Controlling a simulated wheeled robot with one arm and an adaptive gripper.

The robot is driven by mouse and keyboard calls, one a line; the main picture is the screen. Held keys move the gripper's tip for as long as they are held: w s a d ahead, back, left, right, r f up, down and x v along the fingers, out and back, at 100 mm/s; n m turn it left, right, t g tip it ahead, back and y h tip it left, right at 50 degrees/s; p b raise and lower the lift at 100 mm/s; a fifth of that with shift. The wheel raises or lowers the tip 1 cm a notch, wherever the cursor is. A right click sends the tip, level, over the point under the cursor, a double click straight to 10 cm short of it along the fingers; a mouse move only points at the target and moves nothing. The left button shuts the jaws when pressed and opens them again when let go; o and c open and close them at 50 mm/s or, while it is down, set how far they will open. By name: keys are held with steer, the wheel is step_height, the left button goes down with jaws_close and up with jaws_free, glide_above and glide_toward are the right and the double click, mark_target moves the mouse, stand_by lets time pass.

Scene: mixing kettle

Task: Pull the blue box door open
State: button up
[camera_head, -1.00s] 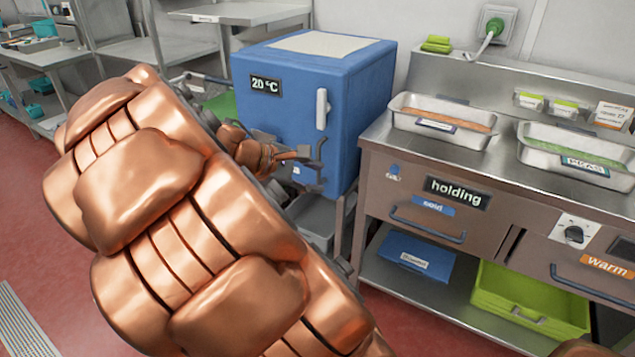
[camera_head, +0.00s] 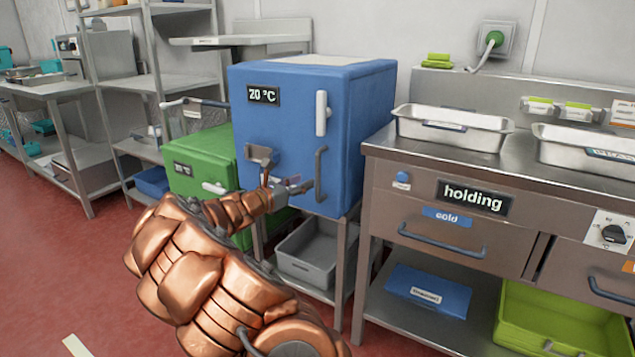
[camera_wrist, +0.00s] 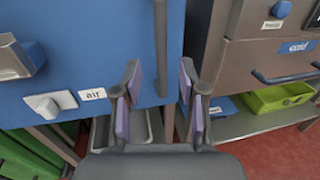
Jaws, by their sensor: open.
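The blue box (camera_head: 290,130) stands on a metal stand, its front door closed and marked 20 °C. A dark vertical bar handle (camera_head: 320,175) is on the lower right of its front, below a white latch (camera_head: 321,113). My gripper (camera_head: 303,188) is open in front of the door, close to the handle's lower part. In the wrist view the handle (camera_wrist: 160,45) shows between the two spread fingers of my gripper (camera_wrist: 160,75). I cannot tell whether either finger touches it. A grey metal fitting (camera_wrist: 20,58) and a white knob by an "air" label are left of the handle.
A steel counter (camera_head: 440,190) with a "holding" drawer stands close on the right. A green box (camera_head: 203,160) is at the left, lower down. A grey bin (camera_head: 308,255) sits under the blue box. Red floor is open at the left front.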

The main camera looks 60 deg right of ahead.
steer(key=b, duration=0.2)
glide_above(318, 198)
steer(key=shift+w+d, duration=0.2)
steer(key=shift+d, duration=0.2)
jaws_close()
stand_by(0.4)
steer(key=shift+a, duration=0.2)
steer(key=shift+r+p, duration=0.1)
steer(key=shift+p, duration=0.3)
